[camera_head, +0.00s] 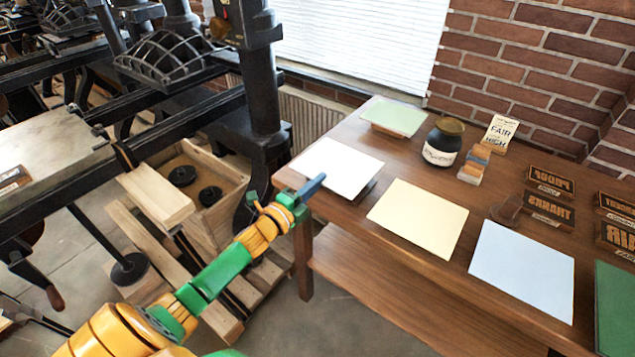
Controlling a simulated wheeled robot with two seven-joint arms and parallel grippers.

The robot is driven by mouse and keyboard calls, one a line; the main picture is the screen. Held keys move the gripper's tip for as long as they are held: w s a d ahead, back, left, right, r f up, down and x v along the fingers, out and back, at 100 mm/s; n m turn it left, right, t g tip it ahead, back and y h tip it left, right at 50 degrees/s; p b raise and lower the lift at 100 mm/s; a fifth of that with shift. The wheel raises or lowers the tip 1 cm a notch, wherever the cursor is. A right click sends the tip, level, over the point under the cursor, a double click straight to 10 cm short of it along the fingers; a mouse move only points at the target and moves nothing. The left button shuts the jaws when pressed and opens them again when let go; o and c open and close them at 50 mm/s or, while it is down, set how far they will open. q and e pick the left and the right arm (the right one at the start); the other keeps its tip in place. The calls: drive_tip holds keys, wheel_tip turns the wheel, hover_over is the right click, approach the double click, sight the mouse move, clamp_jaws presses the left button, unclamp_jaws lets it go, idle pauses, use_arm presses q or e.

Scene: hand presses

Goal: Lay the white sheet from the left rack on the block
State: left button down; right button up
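The white sheet (337,166) lies flat, slightly raised on a dark support, at the left end of the wooden table. My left gripper (314,186), with blue fingers, is at the sheet's near left edge and overlaps it in the picture. I cannot tell whether it touches the sheet or whether its fingers are apart. A small lettered block (13,179) sits on the pale press bed at the far left, cut off by the picture edge. Other dark lettered blocks, such as the THANKS block (550,209), stand on the table's right side. My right gripper is not in view.
Cream (418,217), light blue (522,269) and pale green (394,118) sheets lie on the table, with a dark green one at right. A dark jar (443,143) stands behind. The black press (262,90) and wooden crate (205,172) are left of the table.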

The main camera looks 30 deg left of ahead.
use_arm(q)
drive_tip(key=s+r+p, duration=0.2)
drive_tip(key=s+p, duration=0.4)
drive_tip(key=s, duration=0.1)
drive_tip(key=shift+a+r, duration=0.3)
drive_tip(key=shift+r, duration=0.1)
